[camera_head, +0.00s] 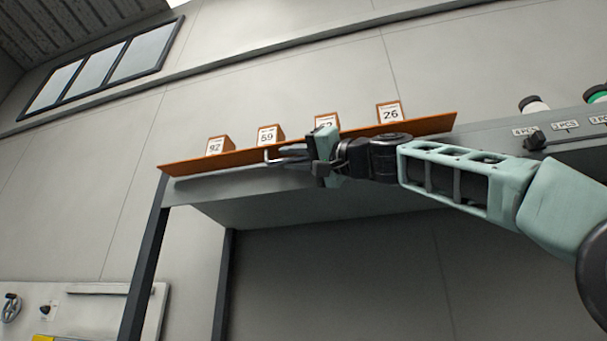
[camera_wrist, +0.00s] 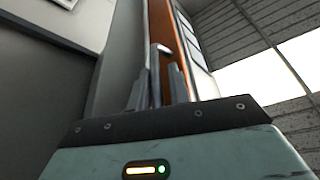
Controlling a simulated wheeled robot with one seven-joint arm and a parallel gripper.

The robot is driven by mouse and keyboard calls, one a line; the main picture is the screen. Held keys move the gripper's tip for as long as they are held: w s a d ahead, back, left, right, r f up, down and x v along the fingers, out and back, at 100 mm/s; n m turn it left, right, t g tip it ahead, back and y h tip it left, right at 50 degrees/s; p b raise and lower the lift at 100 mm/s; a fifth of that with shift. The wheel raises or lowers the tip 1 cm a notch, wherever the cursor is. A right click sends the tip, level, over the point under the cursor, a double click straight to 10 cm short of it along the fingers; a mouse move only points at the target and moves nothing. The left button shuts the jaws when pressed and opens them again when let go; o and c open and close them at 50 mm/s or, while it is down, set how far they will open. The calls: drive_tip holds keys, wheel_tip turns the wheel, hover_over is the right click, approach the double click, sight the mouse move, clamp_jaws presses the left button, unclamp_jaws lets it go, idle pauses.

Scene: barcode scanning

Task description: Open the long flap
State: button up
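The long flap (camera_head: 353,132) appears to be the long orange panel along the top front edge of the grey bench. It also shows as an orange strip in the wrist view (camera_wrist: 168,28). A light metal handle (camera_head: 267,155) sticks out from its front. My gripper (camera_head: 284,153) is at this handle, reaching in from the right. In the wrist view the handle (camera_wrist: 154,58) runs down between the two fingers of my gripper (camera_wrist: 159,88). The fingers look apart, with a small gap on the right. Firm contact cannot be seen.
Orange boxes numbered 92 (camera_head: 219,145), 59 (camera_head: 270,134) and 26 (camera_head: 390,112) stand behind the panel. Another box (camera_head: 326,121) is partly hidden by my gripper. A labelled grey ledge with a black knob (camera_head: 535,139) is at the right. Open space lies below the bench.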

drive_tip(key=b+v, duration=1.1)
drive_tip(key=v, duration=0.6)
drive_tip(key=shift+d, duration=0.2)
drive_tip(key=shift+a+f, duration=0.1)
drive_tip(key=shift+f, duration=0.05)
